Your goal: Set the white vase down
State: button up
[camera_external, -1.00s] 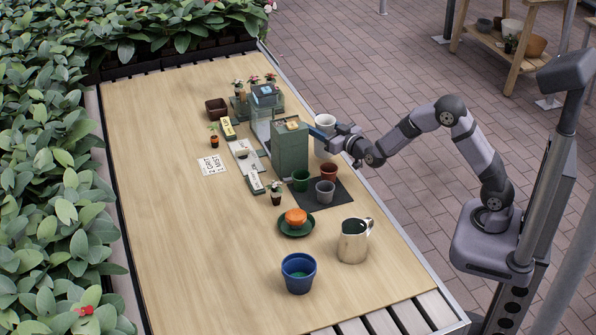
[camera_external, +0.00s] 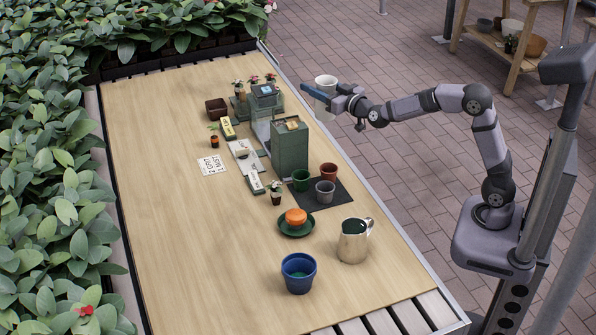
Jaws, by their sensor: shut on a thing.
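The white vase (camera_external: 326,84) is a pale, cup-like vessel, upright with its opening on top. My gripper (camera_external: 322,96) is shut on it, with one blue finger showing across its near side. The vase is held in the air above the far right edge of the wooden table (camera_external: 180,240), beyond the green box-like machine. The far finger and part of the vase's lower body are hidden.
A tall green machine (camera_external: 290,150) stands left of and below the vase in the picture. A dark mat (camera_external: 330,196) holds small pots. The table's left half is mostly clear.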

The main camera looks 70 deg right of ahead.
jog(key=shift+r, duration=0.2)
jog(key=shift+m+h, duration=0.5)
jog(key=shift+h, duration=0.2)
jog(key=s+r, duration=0.1)
jog(key=r, duration=0.1)
jog(key=s+d+r, duration=0.1)
jog(key=r, duration=0.5)
jog(key=shift+s+d, duration=0.4)
jog(key=s+a+r, duration=0.2)
jog(key=s, duration=0.3)
jog(key=s+a+f+n+y+p, duration=0.2)
jog(key=s+a+f+y+p, duration=0.2)
jog(key=f+p, duration=0.6)
jog(key=s+a+f+n+t+y+p, duration=0.1)
jog(key=s+a+f+n+y+p, duration=0.2)
jog(key=s+a+f+p, duration=0.3)
notch_tip(320, 180, down, 6)
jog(key=a+y+p, duration=0.1)
jog(key=p, duration=0.2)
jog(key=shift+s+p, duration=0.35)
jog(key=shift+p, duration=0.05)
jog(key=shift+w+f, duration=0.1)
